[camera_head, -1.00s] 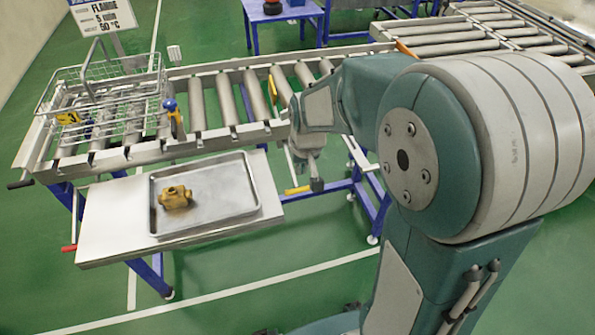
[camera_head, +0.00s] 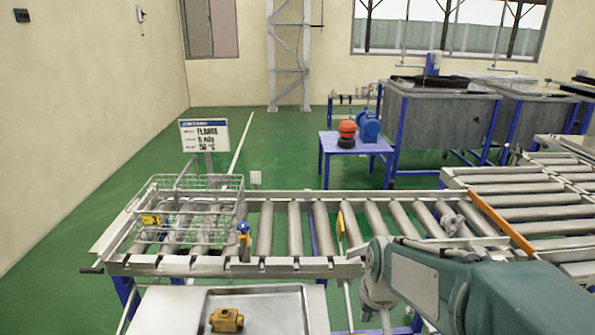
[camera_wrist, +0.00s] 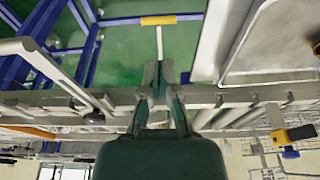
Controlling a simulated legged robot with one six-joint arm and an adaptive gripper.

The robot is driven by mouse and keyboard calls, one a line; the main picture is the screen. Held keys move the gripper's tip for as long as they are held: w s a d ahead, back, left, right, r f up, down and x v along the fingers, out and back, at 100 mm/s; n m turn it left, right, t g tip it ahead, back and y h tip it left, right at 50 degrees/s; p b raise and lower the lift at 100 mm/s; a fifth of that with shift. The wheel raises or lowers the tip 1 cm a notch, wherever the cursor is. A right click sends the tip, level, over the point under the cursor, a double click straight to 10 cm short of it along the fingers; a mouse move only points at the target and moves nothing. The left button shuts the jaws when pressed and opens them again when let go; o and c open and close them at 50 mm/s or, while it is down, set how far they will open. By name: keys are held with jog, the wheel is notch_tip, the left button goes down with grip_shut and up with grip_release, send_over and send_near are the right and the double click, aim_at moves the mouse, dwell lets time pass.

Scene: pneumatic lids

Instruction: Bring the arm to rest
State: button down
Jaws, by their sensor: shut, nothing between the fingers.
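My arm (camera_head: 480,295) is folded in the lower right of the head view, with its wrist end by the near rail of the roller conveyor (camera_head: 290,266). My gripper (camera_wrist: 158,78) shows in the middle of the wrist view, its fingers together and empty. That view looks upside down past the near side of the conveyor toward the green floor. The fingers appear clear of the tray, at the right of that view. In the head view the fingers are not clearly seen.
A metal tray (camera_head: 270,302) with a brass fitting (camera_head: 227,320) lies on the near side table. A wire basket (camera_head: 190,215) stands on the conveyor's left end, near a sign (camera_head: 205,135). Grey tanks (camera_head: 430,120) and a small blue table (camera_head: 340,143) stand behind.

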jog(key=s+r+t, duration=0.1)
jog(key=s+r, duration=0.3)
jog(key=s, duration=0.3)
jog(key=s+r+t, duration=0.1)
jog(key=s+r, duration=0.3)
jog(key=s, duration=0.4)
jog(key=shift+r+t, duration=0.2)
jog(key=shift+t, duration=0.2)
